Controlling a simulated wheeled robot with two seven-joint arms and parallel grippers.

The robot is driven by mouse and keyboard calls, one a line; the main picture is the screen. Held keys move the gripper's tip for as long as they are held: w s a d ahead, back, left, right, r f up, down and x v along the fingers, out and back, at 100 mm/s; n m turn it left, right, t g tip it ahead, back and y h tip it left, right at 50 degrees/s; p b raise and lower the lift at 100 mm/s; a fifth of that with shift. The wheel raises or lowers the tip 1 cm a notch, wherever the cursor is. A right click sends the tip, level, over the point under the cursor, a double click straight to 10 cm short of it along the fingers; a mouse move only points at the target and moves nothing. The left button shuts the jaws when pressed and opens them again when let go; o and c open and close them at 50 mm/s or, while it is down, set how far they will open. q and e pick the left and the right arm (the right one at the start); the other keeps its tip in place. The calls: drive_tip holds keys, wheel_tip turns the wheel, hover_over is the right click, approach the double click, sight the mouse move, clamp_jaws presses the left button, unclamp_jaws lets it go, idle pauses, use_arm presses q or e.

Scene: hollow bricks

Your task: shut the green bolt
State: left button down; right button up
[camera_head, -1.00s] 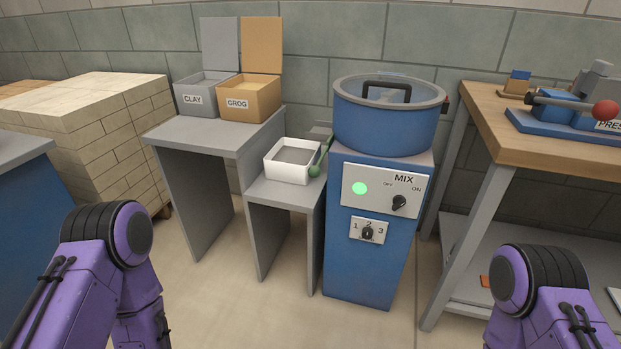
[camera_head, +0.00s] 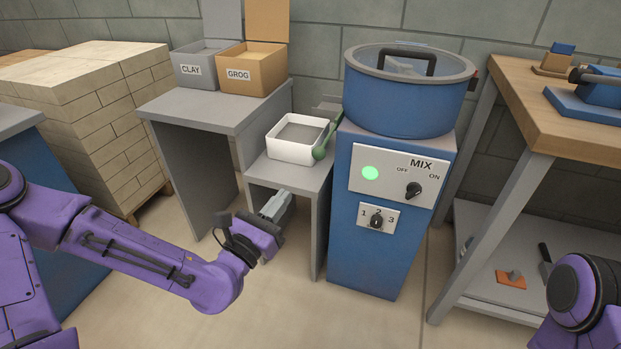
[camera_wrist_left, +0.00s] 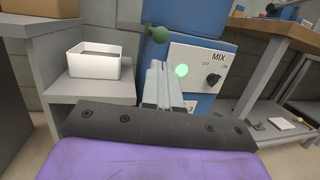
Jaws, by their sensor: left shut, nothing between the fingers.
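The green bolt (camera_head: 320,153) shows as a green rod with a ball end. It slants down from the left side of the blue mixer, beside the white tray. In the left wrist view, its green ball (camera_wrist_left: 159,34) shows just beyond my fingertips, near the mixer's top left. My left gripper (camera_head: 283,197) is shut and empty. In the head view it is in front of the small grey stand, below and left of the bolt, apart from it. The bolt's far end is partly hidden behind the tray and mixer. My right gripper is out of view.
The blue mixer (camera_head: 375,255) has a lit green lamp (camera_head: 370,173) and two black knobs. The white tray (camera_head: 290,150) sits on a low grey stand (camera_head: 305,180). CLAY and GROG bins (camera_head: 252,75) stand behind left. A wooden bench (camera_head: 560,125) is at right.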

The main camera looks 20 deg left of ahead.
sight(315, 158)
use_arm(q)
drive_tip(key=x, duration=1.1)
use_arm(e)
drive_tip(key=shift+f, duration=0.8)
use_arm(q)
drive_tip(key=shift+s, duration=0.1)
